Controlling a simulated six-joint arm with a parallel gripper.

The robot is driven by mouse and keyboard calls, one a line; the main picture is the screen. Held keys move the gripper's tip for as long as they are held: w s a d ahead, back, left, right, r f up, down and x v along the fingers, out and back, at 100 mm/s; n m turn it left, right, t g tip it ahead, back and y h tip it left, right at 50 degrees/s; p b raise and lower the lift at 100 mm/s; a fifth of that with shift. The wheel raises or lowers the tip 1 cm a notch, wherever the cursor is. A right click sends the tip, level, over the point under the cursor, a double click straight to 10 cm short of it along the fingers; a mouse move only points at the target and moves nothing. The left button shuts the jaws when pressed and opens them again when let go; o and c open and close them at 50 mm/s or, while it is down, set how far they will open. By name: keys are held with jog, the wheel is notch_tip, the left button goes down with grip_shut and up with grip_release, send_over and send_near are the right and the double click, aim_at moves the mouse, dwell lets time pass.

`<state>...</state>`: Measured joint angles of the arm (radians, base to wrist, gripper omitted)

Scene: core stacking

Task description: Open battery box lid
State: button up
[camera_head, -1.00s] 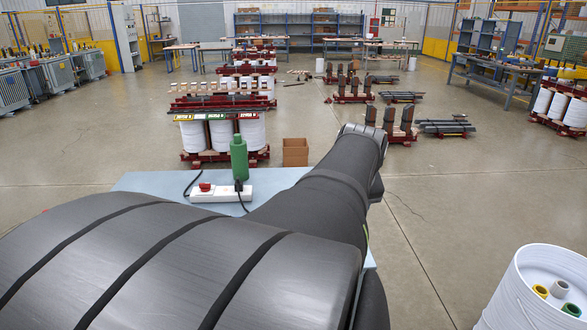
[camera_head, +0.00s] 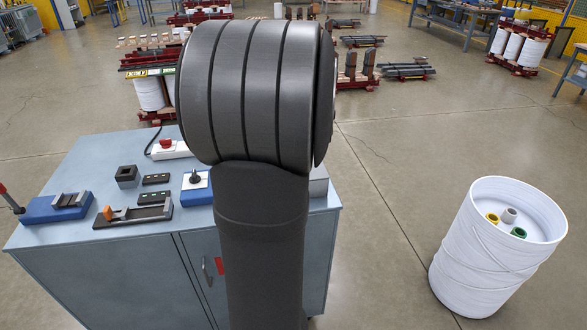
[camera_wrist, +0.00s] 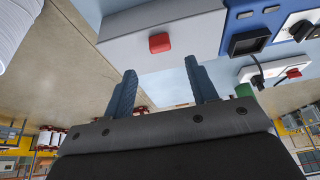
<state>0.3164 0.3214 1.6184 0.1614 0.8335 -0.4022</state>
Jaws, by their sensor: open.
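A pale grey box (camera_wrist: 165,38) with a red tab (camera_wrist: 160,43) on its face is at the top middle of the wrist view; it looks like the battery box, and its lid looks shut. In the head view, only a grey corner (camera_head: 319,186) shows to the right of my arm, probably the same box. My gripper (camera_wrist: 160,68) shows in the wrist view with two dark blue fingers spread apart and nothing between them. The fingertips point toward the box, just below the red tab in the picture; contact cannot be told. My arm hides the gripper in the head view.
The blue cabinet top (camera_head: 80,160) holds a blue-and-white knob unit (camera_head: 196,187), a power strip (camera_head: 170,150), a black square block (camera_head: 127,176), a black tray (camera_head: 132,215) and a blue block (camera_head: 58,207). A white drum (camera_head: 490,260) stands on the floor at right.

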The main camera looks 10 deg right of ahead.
jog(key=x, duration=0.7)
jog(key=shift+w+f, duration=0.15)
jog(key=shift+f, duration=0.15)
jog(key=shift+c, duration=0.2)
jog(key=shift+w, duration=0.1)
grip_shut()
